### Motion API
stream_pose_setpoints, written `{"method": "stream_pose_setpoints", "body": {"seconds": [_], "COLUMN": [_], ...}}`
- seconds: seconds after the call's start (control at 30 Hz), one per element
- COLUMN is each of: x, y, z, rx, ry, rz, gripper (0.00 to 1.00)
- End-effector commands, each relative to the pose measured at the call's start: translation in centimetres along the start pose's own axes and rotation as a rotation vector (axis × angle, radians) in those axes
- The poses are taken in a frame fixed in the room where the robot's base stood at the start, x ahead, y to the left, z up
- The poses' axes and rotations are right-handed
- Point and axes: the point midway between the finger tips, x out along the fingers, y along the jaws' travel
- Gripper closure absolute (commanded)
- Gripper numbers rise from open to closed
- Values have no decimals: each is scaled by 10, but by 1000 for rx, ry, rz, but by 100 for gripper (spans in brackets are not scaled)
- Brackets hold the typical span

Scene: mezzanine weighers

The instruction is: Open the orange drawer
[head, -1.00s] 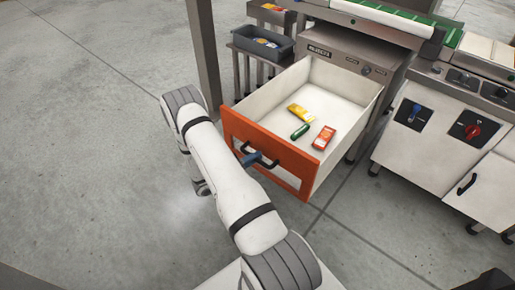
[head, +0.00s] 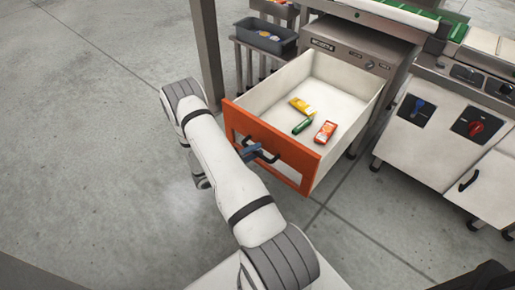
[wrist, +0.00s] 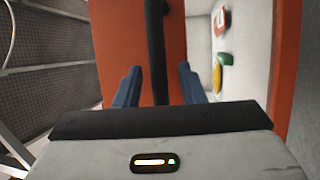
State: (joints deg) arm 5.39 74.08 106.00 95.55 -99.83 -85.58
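The orange drawer (head: 268,140) is pulled well out of the cabinet marked REJECTS, and its white inside shows. Its black bar handle (wrist: 155,50) also shows in the wrist view, running upright between my fingers. My gripper (wrist: 159,86) has blue fingers, one on each side of the handle, with a visible gap on both sides. In the head view my gripper (head: 250,153) is at the drawer front, partly hidden by my arm. A yellow packet (head: 302,107), a green item (head: 302,127) and an orange-red packet (head: 325,132) lie in the drawer.
A grey bin (head: 266,36) stands on a small stand behind the drawer. A metal post (head: 207,50) rises left of it. A white cabinet with knobs (head: 435,135) stands to the right. The concrete floor at left and in front is clear.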

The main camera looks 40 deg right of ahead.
Motion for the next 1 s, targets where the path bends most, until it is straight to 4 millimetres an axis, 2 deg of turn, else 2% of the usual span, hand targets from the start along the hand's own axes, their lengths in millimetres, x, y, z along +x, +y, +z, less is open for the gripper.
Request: {"method": "stream_pose_setpoints", "body": {"seconds": [0.17,0.5,0.67,1.0], "x": [-15,-69,-79,-79], "y": [1,0,0,0], "z": [-1,-4,-4,-4], "rx": [0,1,1,0], "ry": [3,3,2,1], "rz": [0,0,0,0], "gripper": [64,64,64,64]}}
